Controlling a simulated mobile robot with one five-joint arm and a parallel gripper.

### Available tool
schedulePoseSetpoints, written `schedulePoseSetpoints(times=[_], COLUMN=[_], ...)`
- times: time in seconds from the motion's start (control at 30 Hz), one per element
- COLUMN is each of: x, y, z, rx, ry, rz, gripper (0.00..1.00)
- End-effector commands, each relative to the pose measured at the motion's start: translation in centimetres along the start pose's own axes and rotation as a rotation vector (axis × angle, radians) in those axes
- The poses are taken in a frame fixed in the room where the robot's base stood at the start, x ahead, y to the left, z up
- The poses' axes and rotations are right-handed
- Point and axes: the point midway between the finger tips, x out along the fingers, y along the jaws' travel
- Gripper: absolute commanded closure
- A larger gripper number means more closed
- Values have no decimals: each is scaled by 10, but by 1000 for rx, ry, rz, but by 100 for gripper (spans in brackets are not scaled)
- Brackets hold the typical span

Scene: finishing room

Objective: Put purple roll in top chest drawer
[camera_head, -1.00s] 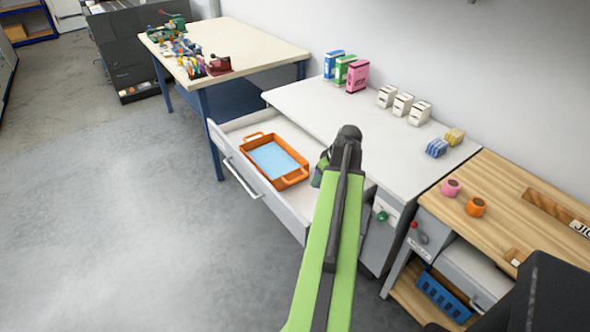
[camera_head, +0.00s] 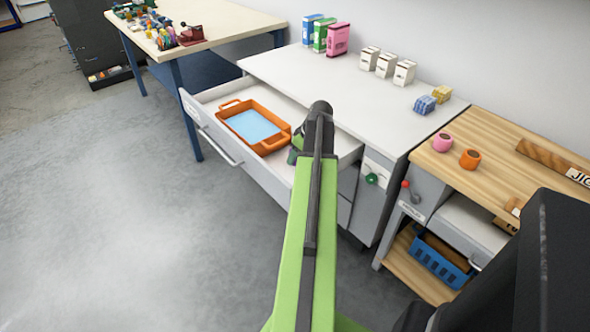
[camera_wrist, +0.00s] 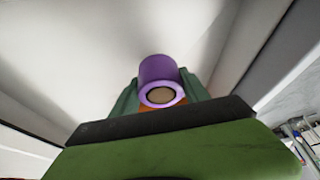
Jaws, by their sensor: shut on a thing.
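The purple roll (camera_wrist: 160,80) shows in the wrist view, between the green fingers of my gripper (camera_wrist: 158,95), which is shut on it. In the head view my gripper (camera_head: 296,150) is partly hidden behind my own arm, and the roll cannot be made out there. The top chest drawer (camera_head: 222,110) is pulled open below the white worktop. My gripper is over the right part of this drawer. The wrist view shows pale drawer-like walls around the roll. I cannot tell whether the roll touches the drawer floor.
An orange tray (camera_head: 283,143) with a blue inside lies in the drawer, left of my gripper. The white worktop (camera_head: 330,85) holds boxes at the back. A wooden bench (camera_head: 490,160) stands at right with a pink roll (camera_head: 443,142) and an orange roll (camera_head: 470,159).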

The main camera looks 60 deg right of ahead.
Motion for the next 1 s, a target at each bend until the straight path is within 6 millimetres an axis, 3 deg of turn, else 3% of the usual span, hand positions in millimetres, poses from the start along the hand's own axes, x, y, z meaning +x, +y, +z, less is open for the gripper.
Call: schedulePoseSetpoints(times=[0.17,0.43,0.8,0.83,1.0], x=[4,42,42,42,41], y=[0,0,0,0,0], z=[-1,15,16,16,16], rx=[1,1,2,2,2], ry=[0,0,0,0,0], rz=[0,0,1,1,1], gripper=[90,90,90,46,25])
